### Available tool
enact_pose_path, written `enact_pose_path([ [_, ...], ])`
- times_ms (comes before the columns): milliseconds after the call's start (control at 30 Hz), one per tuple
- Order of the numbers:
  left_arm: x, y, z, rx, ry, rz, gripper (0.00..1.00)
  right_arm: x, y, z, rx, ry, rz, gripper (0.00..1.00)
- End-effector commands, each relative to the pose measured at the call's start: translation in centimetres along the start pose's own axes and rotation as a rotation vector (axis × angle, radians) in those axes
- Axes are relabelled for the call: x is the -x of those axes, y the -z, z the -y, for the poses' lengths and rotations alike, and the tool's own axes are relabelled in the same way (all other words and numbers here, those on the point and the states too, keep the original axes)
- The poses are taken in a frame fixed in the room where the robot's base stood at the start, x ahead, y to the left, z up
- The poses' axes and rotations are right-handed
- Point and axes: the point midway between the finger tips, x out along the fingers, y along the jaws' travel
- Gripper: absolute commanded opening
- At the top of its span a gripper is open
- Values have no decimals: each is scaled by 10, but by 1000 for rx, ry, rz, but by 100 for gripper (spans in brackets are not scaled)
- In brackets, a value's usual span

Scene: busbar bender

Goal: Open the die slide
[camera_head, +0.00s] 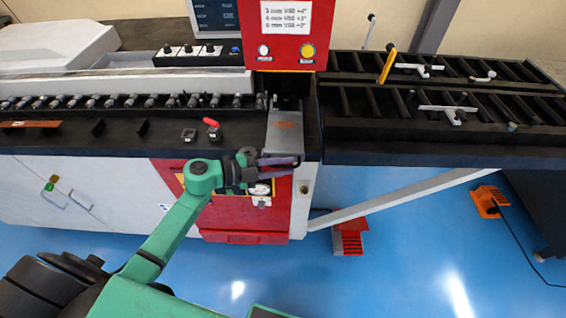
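The die slide (285,130) seems to be the grey metal plate at the front of the red bending head in the camera_head view. It lies flat, with its near end at the bench's front edge. My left gripper (283,167) is just in front of that near end, over the red cabinet front. Its two fingers point right and look spread apart, with nothing clearly between them. Whether a finger touches the plate cannot be told. My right gripper is out of view.
A red control panel (291,35) stands behind the slide. A roller table (440,105) with a yellow lever (387,66) is on the right, a roller row (130,101) on the left. A red-handled tool (212,127) lies left of the slide. A foot pedal (350,236) is on the blue floor.

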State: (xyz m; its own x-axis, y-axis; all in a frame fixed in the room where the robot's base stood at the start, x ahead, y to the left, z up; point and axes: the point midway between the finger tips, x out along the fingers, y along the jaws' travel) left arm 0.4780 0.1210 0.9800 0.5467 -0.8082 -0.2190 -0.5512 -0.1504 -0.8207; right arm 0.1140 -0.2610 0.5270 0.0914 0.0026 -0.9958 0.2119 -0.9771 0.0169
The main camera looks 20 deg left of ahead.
Motion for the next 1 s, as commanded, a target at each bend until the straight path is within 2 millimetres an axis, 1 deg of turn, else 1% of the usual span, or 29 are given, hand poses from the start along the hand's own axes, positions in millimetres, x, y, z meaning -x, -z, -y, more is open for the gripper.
enact_pose_path([
  [167, 0, 0, 0, 0, 0, 1, 25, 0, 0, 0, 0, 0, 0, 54],
  [200, 0, 0, 0, 0, 0, 1, 21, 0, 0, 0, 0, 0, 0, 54],
  [267, 0, 0, 0, -1, 0, 1, 0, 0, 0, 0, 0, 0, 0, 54],
  [1000, 0, -1, -1, 0, -1, 2, 0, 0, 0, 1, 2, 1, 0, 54],
])
